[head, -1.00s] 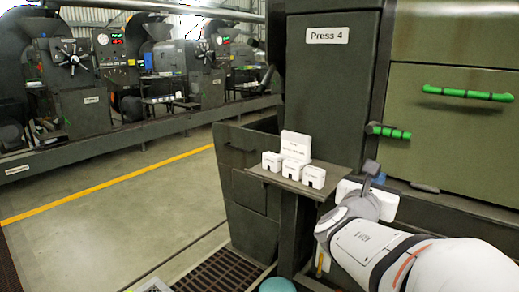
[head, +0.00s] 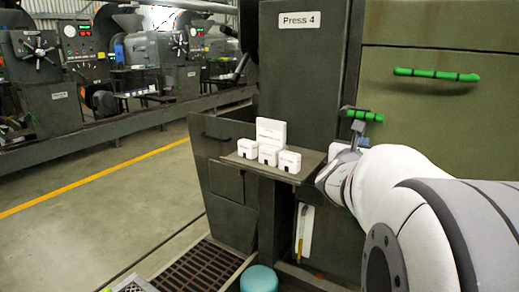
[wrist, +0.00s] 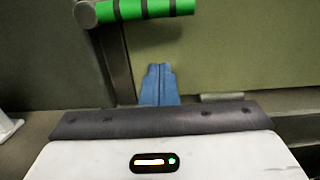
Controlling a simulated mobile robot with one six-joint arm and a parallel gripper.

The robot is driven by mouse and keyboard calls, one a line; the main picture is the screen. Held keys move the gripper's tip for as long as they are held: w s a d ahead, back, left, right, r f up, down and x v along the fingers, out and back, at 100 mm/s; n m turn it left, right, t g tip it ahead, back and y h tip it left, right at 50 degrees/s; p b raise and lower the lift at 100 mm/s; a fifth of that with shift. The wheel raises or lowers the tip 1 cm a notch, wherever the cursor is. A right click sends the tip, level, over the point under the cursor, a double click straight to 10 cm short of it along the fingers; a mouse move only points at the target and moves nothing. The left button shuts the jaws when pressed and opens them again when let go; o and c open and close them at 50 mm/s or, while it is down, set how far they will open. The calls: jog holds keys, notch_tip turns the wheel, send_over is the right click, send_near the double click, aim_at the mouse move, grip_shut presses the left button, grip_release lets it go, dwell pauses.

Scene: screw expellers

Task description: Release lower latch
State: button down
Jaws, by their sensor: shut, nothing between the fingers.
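The green latch handle (head: 366,115) with dark bands sits at the left edge of the olive door (head: 450,130) on Press 4. It also shows at the top of the wrist view (wrist: 148,9), on a dark metal arm running down behind my gripper. My gripper (wrist: 159,85) has its blue fingers together with nothing between them. The fingertips are just below the green latch handle and apart from it in the picture; the exact depth gap is hard to tell. In the head view my gripper (head: 363,142) is partly hidden by my wrist.
A longer green handle (head: 437,74) is higher on the door. A small shelf (head: 300,177) with white boxes (head: 269,145) juts out left of my wrist. A teal round stool (head: 259,279) and a floor grate (head: 195,268) are below. Open floor lies to the left.

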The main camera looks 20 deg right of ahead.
aim_at(364, 114)
notch_tip(364, 114, up, 4)
jog(key=shift+d+f, duration=0.1)
jog(key=shift+w+r+n+p, duration=0.1)
jog(key=shift+r+n+p, duration=0.1)
jog(key=shift+n+p, duration=0.15)
jog(key=shift+r, duration=0.1)
dwell(0.4)
